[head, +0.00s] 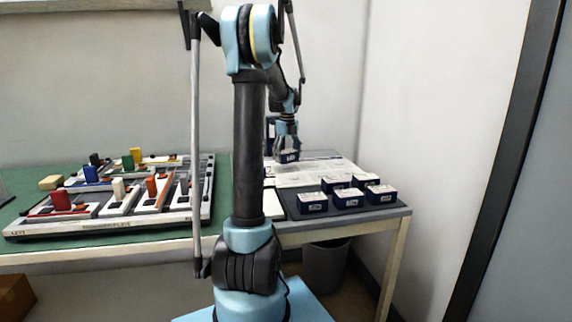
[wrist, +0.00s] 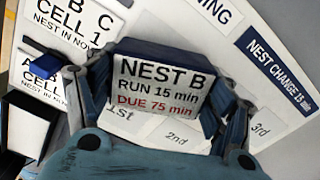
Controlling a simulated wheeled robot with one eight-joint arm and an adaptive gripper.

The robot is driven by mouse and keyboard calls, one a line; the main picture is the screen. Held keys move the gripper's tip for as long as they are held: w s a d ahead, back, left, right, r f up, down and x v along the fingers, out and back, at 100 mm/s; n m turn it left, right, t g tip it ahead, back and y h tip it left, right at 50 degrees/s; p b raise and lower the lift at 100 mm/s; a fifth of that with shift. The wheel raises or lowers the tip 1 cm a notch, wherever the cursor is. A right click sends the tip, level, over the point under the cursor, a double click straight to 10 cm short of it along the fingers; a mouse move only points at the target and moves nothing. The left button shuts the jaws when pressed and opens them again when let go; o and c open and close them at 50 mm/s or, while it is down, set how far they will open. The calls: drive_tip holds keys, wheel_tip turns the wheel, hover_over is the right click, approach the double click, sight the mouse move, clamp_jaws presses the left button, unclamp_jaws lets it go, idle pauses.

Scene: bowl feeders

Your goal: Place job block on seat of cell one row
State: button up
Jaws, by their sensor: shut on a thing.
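The job block (wrist: 158,92) is blue with a white label reading NEST B, RUN 15 min, DUE 75 min. My gripper (wrist: 160,108) is shut on it, one finger at each side. In the head view my gripper (head: 287,143) points down with the block (head: 289,157) at its tip, over the white row sheet (head: 310,173). In the wrist view seats marked 1st (wrist: 125,116), 2nd (wrist: 178,138) and 3rd (wrist: 262,128) lie beneath, partly hidden by block and fingers. A CELL 1 card (wrist: 68,25) is at upper left. I cannot tell the block's height above the sheet.
Several blue-and-white blocks (head: 348,198) stand on a dark mat (head: 300,214) at the table's front right. A board with coloured handles (head: 110,222) fills the green left side. A dark-edged block (wrist: 27,123) is near the lower left of the wrist view.

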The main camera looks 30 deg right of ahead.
sight(287, 161)
drive_tip(key=shift+f, duration=1.65)
drive_tip(key=shift+f, duration=0.1)
drive_tip(key=o, duration=1.2)
drive_tip(key=shift+c, duration=0.2)
wheel_tip(287, 161, up, 12)
drive_tip(key=shift+r, duration=0.15)
